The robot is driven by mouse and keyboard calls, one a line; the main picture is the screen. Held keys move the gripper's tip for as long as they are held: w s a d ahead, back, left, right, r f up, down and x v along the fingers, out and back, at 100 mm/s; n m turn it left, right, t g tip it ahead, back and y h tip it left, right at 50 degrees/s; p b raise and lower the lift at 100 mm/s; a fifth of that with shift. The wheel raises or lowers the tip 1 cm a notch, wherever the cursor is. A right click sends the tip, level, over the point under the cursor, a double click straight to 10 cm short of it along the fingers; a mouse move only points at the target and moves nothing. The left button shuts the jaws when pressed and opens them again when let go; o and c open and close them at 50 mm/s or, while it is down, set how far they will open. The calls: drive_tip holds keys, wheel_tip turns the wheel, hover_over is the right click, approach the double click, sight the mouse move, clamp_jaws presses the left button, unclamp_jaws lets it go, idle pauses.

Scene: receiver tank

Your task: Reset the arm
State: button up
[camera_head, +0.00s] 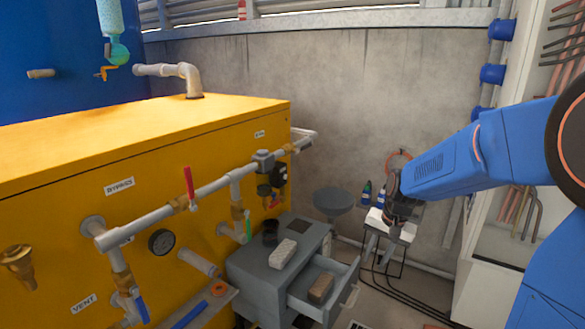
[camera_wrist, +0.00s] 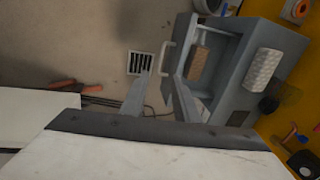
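My gripper (camera_head: 377,250) hangs from my blue arm at the right of the head view, pointing down over the floor beside the open drawer. In the wrist view its two grey fingers (camera_wrist: 160,78) stand apart with floor between them, so it is open and empty. My arm is stretched out to the left from the right edge of the head view. The fingertips are small and partly unclear in the head view.
A grey cabinet (camera_head: 252,274) has its drawer (camera_head: 338,298) open, a brown block (camera_head: 320,287) inside and a pale block (camera_head: 283,253) on top. The yellow tank (camera_head: 60,215) with pipes and valves fills the left. A stool (camera_head: 333,200) stands behind. A floor drain (camera_wrist: 139,64) shows below.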

drive_tip(key=s+r+n+t, duration=0.1)
drive_tip(key=s+r+n, duration=0.2)
drive_tip(key=s, duration=1)
drive_tip(key=s+r+n+t+h, duration=0.1)
drive_tip(key=s+r, duration=0.5)
drive_tip(key=s, duration=0.8)
drive_tip(key=n+t, duration=0.1)
drive_tip(key=n, duration=0.1)
drive_tip(key=shift+d+n+h, duration=0.3)
